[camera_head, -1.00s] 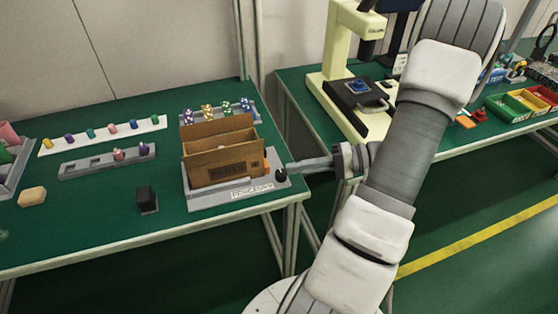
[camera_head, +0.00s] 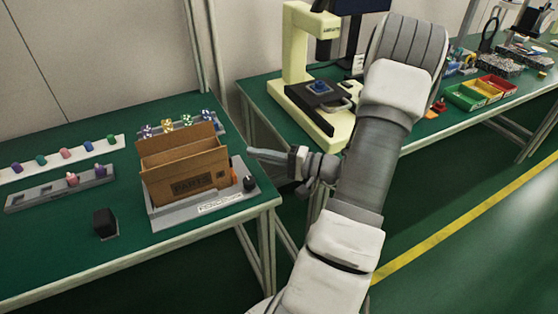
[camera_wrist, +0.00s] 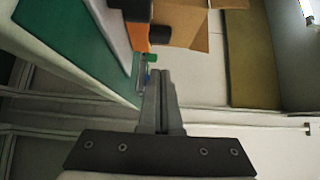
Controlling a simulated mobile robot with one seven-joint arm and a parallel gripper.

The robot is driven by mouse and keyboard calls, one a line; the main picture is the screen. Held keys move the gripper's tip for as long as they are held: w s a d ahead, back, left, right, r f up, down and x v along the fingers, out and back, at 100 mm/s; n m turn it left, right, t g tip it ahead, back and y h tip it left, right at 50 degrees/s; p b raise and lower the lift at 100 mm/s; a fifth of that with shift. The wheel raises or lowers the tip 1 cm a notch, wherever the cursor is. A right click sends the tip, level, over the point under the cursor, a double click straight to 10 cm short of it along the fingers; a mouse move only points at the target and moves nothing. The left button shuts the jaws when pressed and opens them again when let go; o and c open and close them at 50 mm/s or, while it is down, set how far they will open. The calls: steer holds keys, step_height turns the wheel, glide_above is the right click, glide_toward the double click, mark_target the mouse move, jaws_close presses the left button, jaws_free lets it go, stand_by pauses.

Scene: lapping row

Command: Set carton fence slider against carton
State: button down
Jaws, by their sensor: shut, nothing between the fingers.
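The open brown carton (camera_head: 188,178), marked PARTS, stands upright on a grey fence base (camera_head: 170,216) near the table's right end. The carton fence slider's black knob (camera_head: 250,184) is just right of the carton. In the wrist view the carton (camera_wrist: 185,22) is at the top, with a black knob (camera_wrist: 158,35) and an orange piece (camera_wrist: 138,36) at its left. I cannot tell whether the slider touches the carton. My gripper (camera_head: 251,151) is shut and empty, its tips above and behind the knob, apart from it; the tips also show in the wrist view (camera_wrist: 159,73).
A black block (camera_head: 105,223) stands left of the carton. A grey rack (camera_head: 60,188) and a white strip with coloured pegs lie further left. A cream microscope (camera_head: 305,75) and coloured bins (camera_head: 482,92) are on the right bench.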

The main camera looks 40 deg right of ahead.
mark_target(231, 159)
steer(key=shift+w+a, duration=0.2)
steer(key=shift+a, duration=0.7)
steer(key=shift+w+a, duration=0.2)
steer(key=shift+a, duration=0.65)
steer(key=shift+w+a+f+b, duration=0.1)
steer(key=shift+w+a+b, duration=0.05)
steer(key=shift+a+b, duration=0.5)
steer(key=shift+a, duration=0.1)
steer(key=d, duration=0.2)
steer(key=s+d, duration=0.1)
steer(key=d, duration=0.1)
steer(key=shift+d+b, duration=0.2)
steer(key=shift+b, duration=0.15)
steer(key=p+v, duration=0.2)
steer(key=v, duration=0.8)
steer(key=shift+s+a, duration=0.1)
steer(key=shift+a, duration=0.05)
